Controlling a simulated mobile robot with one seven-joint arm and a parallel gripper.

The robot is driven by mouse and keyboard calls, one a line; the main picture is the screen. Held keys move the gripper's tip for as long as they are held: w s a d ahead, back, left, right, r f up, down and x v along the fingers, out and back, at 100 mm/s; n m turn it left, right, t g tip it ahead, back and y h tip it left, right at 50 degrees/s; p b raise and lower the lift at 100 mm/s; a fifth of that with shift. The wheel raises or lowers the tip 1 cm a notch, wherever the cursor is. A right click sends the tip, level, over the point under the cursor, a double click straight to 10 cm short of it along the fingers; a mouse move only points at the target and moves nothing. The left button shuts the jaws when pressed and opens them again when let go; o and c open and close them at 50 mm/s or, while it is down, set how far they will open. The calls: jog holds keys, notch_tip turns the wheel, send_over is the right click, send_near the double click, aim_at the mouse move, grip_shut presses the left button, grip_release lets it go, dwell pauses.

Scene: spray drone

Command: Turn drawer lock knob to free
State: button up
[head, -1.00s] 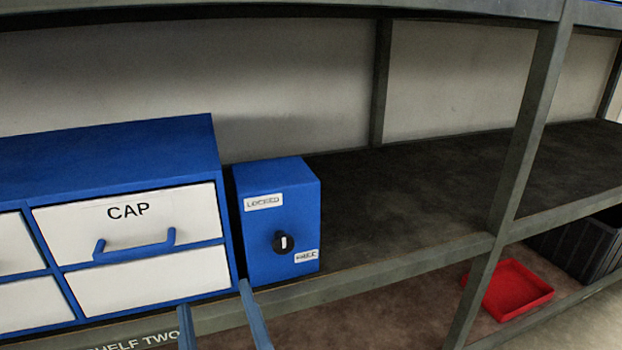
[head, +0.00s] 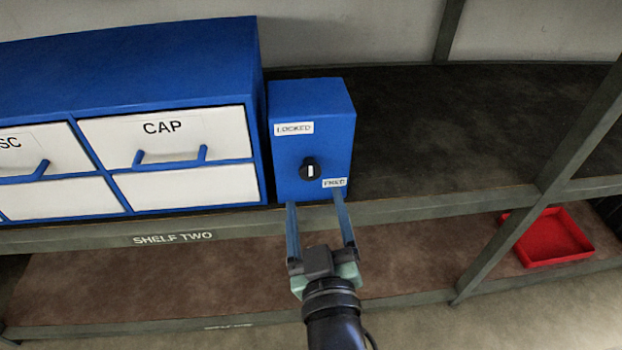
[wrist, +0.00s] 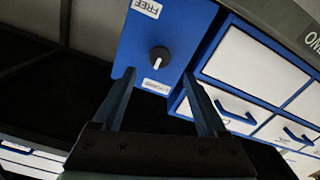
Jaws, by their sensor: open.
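The lock box (head: 335,110) is a blue box standing on the shelf right of the drawer cabinet. Its black round knob (head: 310,169) has a white pointer mark that stands about upright in the head view, toward the LOCKED label (head: 294,129). The FREE label (head: 334,183) is at the lower right of the knob. In the wrist view the knob (wrist: 159,58) shows ahead of the fingers, with nothing covering it. My gripper (head: 315,198) is open and empty, its two long blue fingers below the knob in the head view and apart from it. It also shows in the wrist view (wrist: 158,88).
A blue cabinet (head: 130,70) with white drawers, one marked CAP (head: 165,135), stands close on the left. The shelf (head: 430,130) to the right is bare. A shelf post (head: 560,165) and a red tray (head: 545,238) are farther right.

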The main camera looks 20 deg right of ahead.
aim_at(310, 173)
jog(key=shift+b+x, duration=0.7)
jog(key=shift+x, duration=2.5)
grip_shut()
